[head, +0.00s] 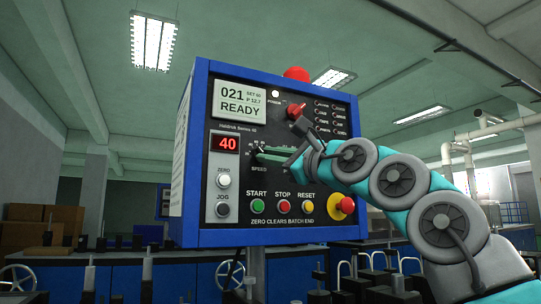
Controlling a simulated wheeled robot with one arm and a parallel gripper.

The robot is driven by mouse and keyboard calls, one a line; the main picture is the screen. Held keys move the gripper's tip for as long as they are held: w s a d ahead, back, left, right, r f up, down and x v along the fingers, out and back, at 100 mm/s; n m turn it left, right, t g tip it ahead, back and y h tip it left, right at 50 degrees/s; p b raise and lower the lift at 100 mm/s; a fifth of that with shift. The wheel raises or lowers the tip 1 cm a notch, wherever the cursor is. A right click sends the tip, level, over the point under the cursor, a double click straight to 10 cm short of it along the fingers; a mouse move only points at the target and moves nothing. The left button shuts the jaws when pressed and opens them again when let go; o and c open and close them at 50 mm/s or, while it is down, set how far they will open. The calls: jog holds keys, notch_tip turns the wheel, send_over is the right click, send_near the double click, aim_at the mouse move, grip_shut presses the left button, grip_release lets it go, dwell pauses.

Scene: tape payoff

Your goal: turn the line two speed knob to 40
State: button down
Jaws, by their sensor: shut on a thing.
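The speed knob (259,150) is a small dark knob above the word SPEED on a blue-framed control panel (222,236). My gripper (264,153) reaches in from the right, and its green fingers are shut on the knob. The fingers hide much of the knob and part of its printed scale, so I cannot read its pointer. The red number display (225,143) left of the knob reads 40. The upper screen (239,102) reads 021, SET 40 and READY. I see no line number on the panel.
Below the knob are green START (257,206), red STOP (284,206) and yellow RESET (308,207) buttons. A red emergency button (347,205) sits at lower right. A red selector (296,110) is above my gripper. ZERO (223,181) and JOG (222,209) buttons are at left.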

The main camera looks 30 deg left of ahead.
jog(key=c, duration=0.9)
grip_release()
jog(key=b+v, duration=0.5)
jog(key=v, duration=0.3)
